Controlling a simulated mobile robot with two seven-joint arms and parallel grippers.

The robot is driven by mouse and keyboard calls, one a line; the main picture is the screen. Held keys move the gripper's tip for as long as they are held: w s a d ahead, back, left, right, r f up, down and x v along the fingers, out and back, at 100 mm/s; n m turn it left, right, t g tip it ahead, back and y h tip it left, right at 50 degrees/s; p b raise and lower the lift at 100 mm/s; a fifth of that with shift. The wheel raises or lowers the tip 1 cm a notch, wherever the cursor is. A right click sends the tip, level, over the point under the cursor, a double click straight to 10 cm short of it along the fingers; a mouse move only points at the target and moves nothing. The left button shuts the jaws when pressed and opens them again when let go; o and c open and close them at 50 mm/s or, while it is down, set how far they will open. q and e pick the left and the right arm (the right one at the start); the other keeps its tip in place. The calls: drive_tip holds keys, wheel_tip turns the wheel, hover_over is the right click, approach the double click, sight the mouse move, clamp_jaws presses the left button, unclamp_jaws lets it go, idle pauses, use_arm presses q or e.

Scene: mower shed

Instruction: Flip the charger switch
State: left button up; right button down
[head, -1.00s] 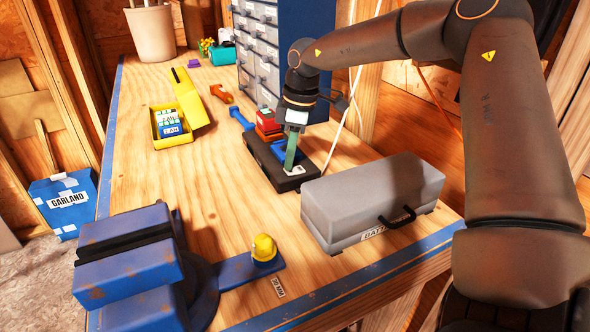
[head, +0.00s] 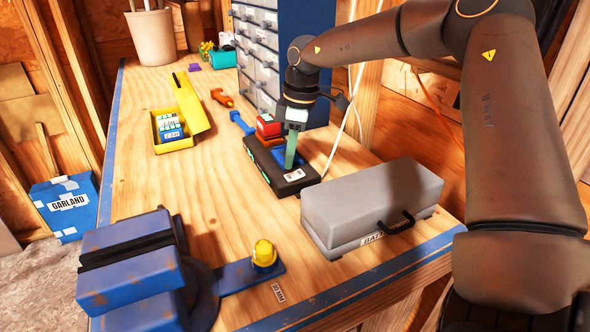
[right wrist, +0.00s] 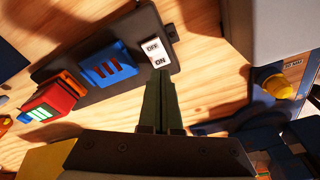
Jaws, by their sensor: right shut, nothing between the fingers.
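The black charger (head: 262,163) lies on the workbench and also shows in the right wrist view (right wrist: 100,89). Its white switch (right wrist: 152,48) is at one end, marked OFF and ON; it is small in the head view (head: 294,174). I cannot tell which way the switch is set. A red battery (right wrist: 58,92) and a blue slot (right wrist: 108,66) are along the charger. My right gripper (right wrist: 160,73) is shut and empty, its green fingers pointing down with tips at the ON end of the switch. Contact is unclear. My left gripper is out of view.
A grey case (head: 372,205) with a black handle stands close to the charger's right. A blue vise (head: 140,265) is at the front left. A yellow box (head: 176,146) and drawer cabinet (head: 258,50) are farther back. The bench's middle left is clear.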

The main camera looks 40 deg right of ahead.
sight(290, 177)
drive_tip(key=shift+r+p, duration=1.3)
drive_tip(key=shift+r, duration=1)
